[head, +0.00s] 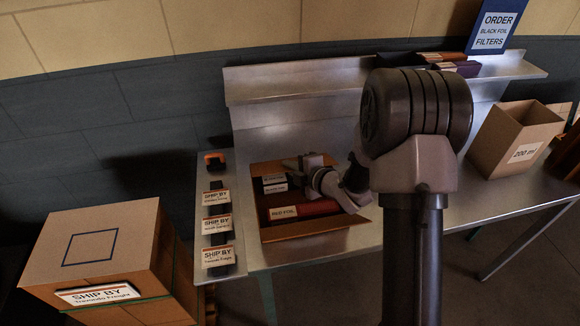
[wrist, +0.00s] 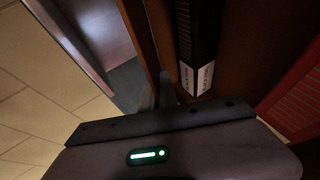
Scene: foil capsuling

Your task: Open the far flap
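An open brown carton (head: 262,226) lies on the metal table, left of my arm. It holds a red box labelled RED FOIL (head: 318,207) and a dark box with a white label (head: 274,189). A near flap (head: 300,230) appears folded outward. The far side is partly hidden by my wrist, so the far flap's angle is unclear. My gripper (head: 305,162) is at the carton's far side. In the wrist view its fingers (wrist: 166,90) look close together beside a brown cardboard panel (wrist: 140,40); nothing clearly shows between them. The dark box (wrist: 197,50) and red box (wrist: 298,90) also show there.
A raised metal shelf (head: 290,84) runs behind the carton. SHIP BY labels (head: 217,224) stand on a strip to the left. A closed carton (head: 95,245) is at lower left. An open carton marked 200 ml (head: 520,150) stands to the right.

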